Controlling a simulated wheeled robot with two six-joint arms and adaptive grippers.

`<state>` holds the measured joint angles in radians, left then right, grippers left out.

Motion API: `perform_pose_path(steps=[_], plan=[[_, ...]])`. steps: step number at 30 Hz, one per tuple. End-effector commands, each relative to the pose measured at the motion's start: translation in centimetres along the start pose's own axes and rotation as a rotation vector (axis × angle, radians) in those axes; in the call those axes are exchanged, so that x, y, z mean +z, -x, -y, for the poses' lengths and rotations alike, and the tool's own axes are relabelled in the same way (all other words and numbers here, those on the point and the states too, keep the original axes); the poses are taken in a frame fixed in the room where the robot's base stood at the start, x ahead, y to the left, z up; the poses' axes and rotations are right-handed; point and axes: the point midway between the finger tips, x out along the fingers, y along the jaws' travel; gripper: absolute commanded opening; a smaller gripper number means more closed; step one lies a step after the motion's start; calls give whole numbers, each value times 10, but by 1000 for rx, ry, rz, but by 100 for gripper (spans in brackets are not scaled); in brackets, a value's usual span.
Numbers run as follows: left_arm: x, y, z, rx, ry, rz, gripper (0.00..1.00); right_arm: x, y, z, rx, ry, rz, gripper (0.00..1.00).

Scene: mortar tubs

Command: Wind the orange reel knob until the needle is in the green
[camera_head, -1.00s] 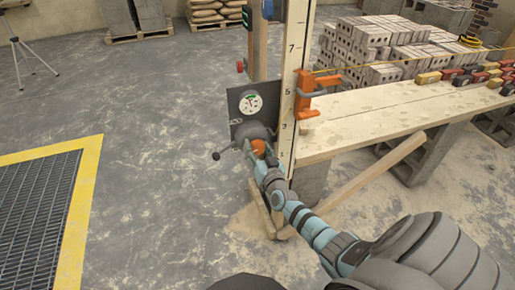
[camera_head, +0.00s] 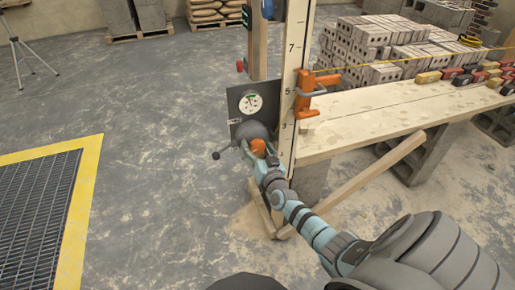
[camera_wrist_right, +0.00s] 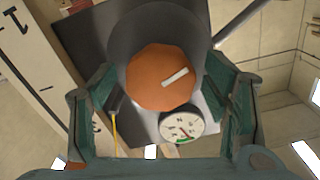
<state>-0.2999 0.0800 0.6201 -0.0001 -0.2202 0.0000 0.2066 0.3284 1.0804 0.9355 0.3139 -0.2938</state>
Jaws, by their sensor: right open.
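The orange reel knob (camera_head: 258,146) sits on the front of a dark grey reel (camera_head: 251,130). In the right wrist view the knob (camera_wrist_right: 161,78) is a faceted orange disc with a white bar mark. My right gripper (camera_head: 258,151) is at the knob; in the wrist view its open green fingers (camera_wrist_right: 165,90) stand either side, with gaps to the knob. The round white gauge (camera_head: 250,103) is on a dark plate above the reel. In the wrist view the gauge (camera_wrist_right: 181,127) shows a red needle near a green band; whether it lies inside is unclear. My left gripper is not in view.
A crank handle (camera_head: 216,155) sticks out left of the reel. A marked upright post (camera_head: 291,90) with an orange clamp (camera_head: 307,95) stands beside it. A plank bench (camera_head: 390,110) extends right, with a slanted brace (camera_head: 365,183) below.

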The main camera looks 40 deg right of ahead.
Motion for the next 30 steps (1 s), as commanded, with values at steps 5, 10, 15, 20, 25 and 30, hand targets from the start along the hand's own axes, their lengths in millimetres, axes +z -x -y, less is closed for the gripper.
perform_pose_path(steps=[5, 10, 15, 20, 25, 30], plan=[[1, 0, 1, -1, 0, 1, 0, 0, 6, 0, 0, 0, -1, 69], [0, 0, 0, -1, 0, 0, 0, 1, 45, 0, -1, -1, 1, 69], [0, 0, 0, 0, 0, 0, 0, 1, 92, 0, -1, 0, 3, 69], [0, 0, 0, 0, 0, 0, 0, 0, 117, 0, 0, 0, 1, 69], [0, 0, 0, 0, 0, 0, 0, 0, 121, 0, 0, 0, 0, 69], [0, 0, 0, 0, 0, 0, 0, 0, 120, 0, 0, 0, 0, 69]])
